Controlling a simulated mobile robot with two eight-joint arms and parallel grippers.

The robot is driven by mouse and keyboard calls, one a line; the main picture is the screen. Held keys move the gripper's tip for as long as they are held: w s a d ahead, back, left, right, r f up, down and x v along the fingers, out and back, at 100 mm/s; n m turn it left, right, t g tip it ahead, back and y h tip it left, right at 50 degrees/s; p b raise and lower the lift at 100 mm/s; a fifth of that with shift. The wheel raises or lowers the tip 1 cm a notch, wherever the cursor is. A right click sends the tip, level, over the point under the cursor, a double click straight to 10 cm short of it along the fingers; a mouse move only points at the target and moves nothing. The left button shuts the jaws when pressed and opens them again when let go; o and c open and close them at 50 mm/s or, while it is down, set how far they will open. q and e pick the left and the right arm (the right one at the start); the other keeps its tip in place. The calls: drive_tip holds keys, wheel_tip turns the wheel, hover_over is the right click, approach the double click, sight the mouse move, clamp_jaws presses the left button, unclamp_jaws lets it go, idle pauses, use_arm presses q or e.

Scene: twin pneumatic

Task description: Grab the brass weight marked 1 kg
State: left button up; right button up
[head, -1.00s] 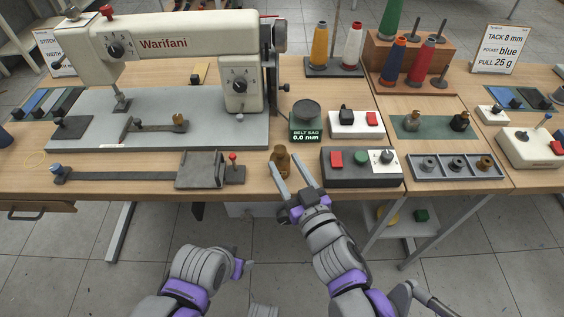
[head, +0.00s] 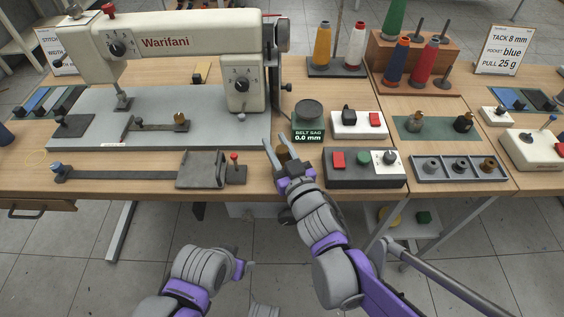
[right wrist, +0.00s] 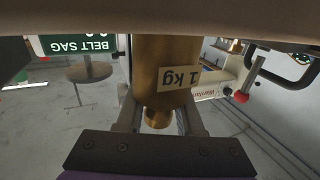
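The brass weight (head: 283,154) stands on the table near its front edge, left of the control box with the red and green buttons. In the right wrist view the brass weight (right wrist: 165,75) fills the middle and shows a "1 kg" label, upside down. My right gripper (head: 274,141) is open, with one finger on each side of the weight. In the right wrist view the fingers of my right gripper (right wrist: 160,118) flank its narrow knob end; any contact is hard to tell. My left arm is low in the head view, and its fingers do not show.
The control box (head: 364,168) stands close to the right. A grey clamp block (head: 202,169) with a red-knobbed lever (head: 235,160) is to the left. The scale labelled "BELT SAG" (head: 308,137) and the sewing machine (head: 165,45) stand behind.

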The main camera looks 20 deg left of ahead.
clamp_jaws()
idle(1.1)
